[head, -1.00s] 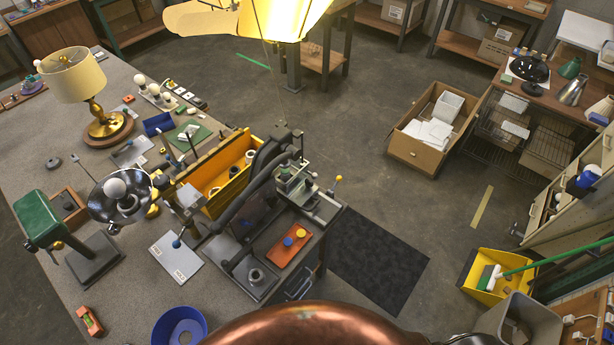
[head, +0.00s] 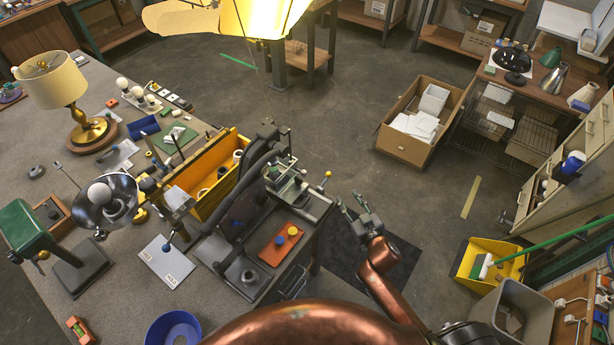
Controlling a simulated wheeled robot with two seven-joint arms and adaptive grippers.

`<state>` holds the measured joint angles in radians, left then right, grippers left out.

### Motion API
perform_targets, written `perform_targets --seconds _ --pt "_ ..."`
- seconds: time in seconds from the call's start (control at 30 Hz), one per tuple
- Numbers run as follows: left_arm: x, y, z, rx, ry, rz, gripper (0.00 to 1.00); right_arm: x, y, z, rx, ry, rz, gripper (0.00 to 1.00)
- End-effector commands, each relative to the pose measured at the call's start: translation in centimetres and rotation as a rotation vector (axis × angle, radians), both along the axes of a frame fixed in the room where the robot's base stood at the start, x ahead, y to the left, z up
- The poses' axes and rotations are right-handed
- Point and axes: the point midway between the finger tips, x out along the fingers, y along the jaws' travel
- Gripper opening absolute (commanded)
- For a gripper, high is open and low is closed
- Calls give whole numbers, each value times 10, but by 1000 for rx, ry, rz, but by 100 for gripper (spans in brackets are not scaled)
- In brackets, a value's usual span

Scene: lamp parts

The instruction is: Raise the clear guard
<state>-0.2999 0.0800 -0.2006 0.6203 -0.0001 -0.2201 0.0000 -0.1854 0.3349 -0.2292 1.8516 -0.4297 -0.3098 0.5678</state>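A bench machine with dark curved arms (head: 262,158) stands at the right edge of the workbench. A dark see-through-looking panel (head: 243,208) stands upright below these arms; it may be the clear guard, but I cannot tell its outline for sure. My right gripper (head: 350,204) is to the right of the machine, over the floor mat, apart from everything. Its two fingers are spread and empty. My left gripper is out of view.
A yellow bin (head: 208,212) stands behind the machine. A small lever with a yellow knob (head: 327,174) sticks out at the machine's back right. A lit lamp shade (head: 262,18) hangs above. A dark mat (head: 400,262) and open floor lie right of the bench.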

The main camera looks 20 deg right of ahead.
Motion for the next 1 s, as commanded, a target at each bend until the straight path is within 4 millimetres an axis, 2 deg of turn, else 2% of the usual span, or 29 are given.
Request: perform_targets --seconds 0.2,0.5,0.67,1.0 --pt "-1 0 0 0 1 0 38 29 34 26 7 -129 155 36" --pt "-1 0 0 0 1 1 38 46 82 43 27 -232 391 36" --pt "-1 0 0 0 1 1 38 53 93 45 33 -243 429 36" --pt "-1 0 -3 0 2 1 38 99 115 45 34 -242 426 36"
